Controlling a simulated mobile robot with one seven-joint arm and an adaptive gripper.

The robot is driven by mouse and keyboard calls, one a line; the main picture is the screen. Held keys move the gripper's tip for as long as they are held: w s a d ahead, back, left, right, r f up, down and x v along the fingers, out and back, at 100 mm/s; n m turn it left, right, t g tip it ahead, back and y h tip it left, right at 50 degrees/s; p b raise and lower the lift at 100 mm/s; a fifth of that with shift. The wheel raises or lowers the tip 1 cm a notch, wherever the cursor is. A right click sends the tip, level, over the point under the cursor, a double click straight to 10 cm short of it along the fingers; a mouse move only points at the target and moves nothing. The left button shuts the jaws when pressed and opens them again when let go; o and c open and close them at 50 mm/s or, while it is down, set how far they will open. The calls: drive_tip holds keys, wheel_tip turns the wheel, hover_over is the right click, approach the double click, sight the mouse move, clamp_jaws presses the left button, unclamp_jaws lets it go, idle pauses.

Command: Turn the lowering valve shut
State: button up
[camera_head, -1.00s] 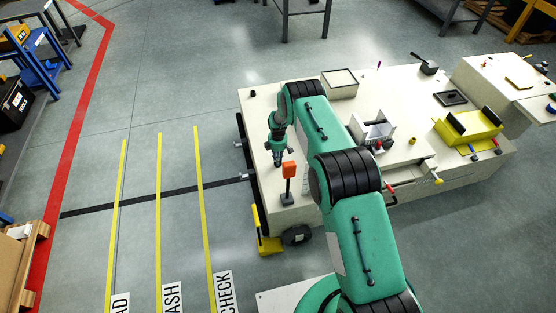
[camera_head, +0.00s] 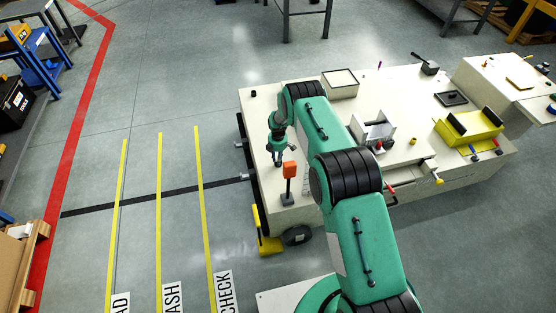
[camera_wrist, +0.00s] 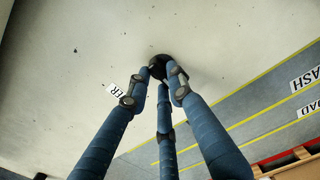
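The lowering valve shows as a small black knob (camera_wrist: 157,66) on the pale deck in the wrist view. A white label ending in "ER" (camera_wrist: 118,90) lies to its left. My gripper (camera_wrist: 161,78) has three blue fingers that reach down to the knob, one tip at its left, one at its right and one below. The tips overlap the knob's edge, and I cannot tell whether they press on it. In the head view my gripper (camera_head: 278,159) points down at the left end of the pale carrier (camera_head: 262,108). There the knob is hidden.
An orange-topped post (camera_head: 289,170) stands just right of and in front of my gripper. An open box (camera_head: 340,90), a metal bracket (camera_head: 374,128) and a yellow cradle (camera_head: 480,127) stand farther right on the carrier. The floor left of the carrier is clear, with yellow lines.

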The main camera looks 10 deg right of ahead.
drive_tip(key=shift+o, duration=0.9)
drive_tip(key=shift+r, duration=0.15)
wheel_tip(320, 180, up, 12)
idle(0.7)
